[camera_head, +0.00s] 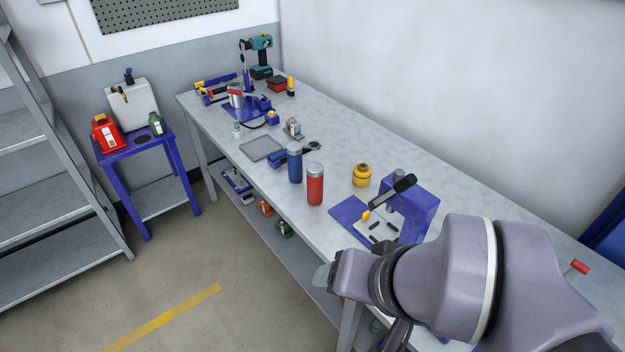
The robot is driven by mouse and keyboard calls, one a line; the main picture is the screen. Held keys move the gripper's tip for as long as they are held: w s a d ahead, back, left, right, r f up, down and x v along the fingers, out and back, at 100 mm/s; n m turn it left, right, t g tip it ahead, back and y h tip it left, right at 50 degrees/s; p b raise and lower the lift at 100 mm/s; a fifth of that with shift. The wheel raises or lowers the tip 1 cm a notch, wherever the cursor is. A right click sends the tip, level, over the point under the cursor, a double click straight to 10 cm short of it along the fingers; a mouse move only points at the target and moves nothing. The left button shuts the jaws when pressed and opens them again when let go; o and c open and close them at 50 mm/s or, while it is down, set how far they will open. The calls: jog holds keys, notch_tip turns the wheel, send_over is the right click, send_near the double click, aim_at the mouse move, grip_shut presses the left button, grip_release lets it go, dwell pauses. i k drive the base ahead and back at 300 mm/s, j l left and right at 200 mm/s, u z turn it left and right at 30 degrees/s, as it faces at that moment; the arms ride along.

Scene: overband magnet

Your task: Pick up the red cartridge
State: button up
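The red cartridge (315,187) stands upright on the grey workbench, near its front edge. It has a red body and a grey top. A similar blue cartridge (295,164) stands upright just behind it to the left. My arm comes in from the lower right. Its end (338,275) is in front of the bench edge, below the red cartridge in the picture and apart from it. The wrist hides most of the gripper, so the fingers and anything between them cannot be made out.
A yellow container (361,175) stands right of the red cartridge. A blue press with a black lever (393,192) stands nearer my arm. A flat grey plate (261,148) and tools lie farther back. A blue stand (137,150) and grey shelves (40,165) are at left. Floor space is open between.

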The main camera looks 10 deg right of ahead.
aim_at(315, 171)
jog(key=i+j+z, duration=0.35)
jog(key=i+j, duration=0.2)
jog(key=i+j+z, duration=0.2)
jog(key=j, duration=0.3)
jog(key=i+j+z, duration=0.35)
jog(key=j, duration=0.5)
jog(key=i, duration=0.1)
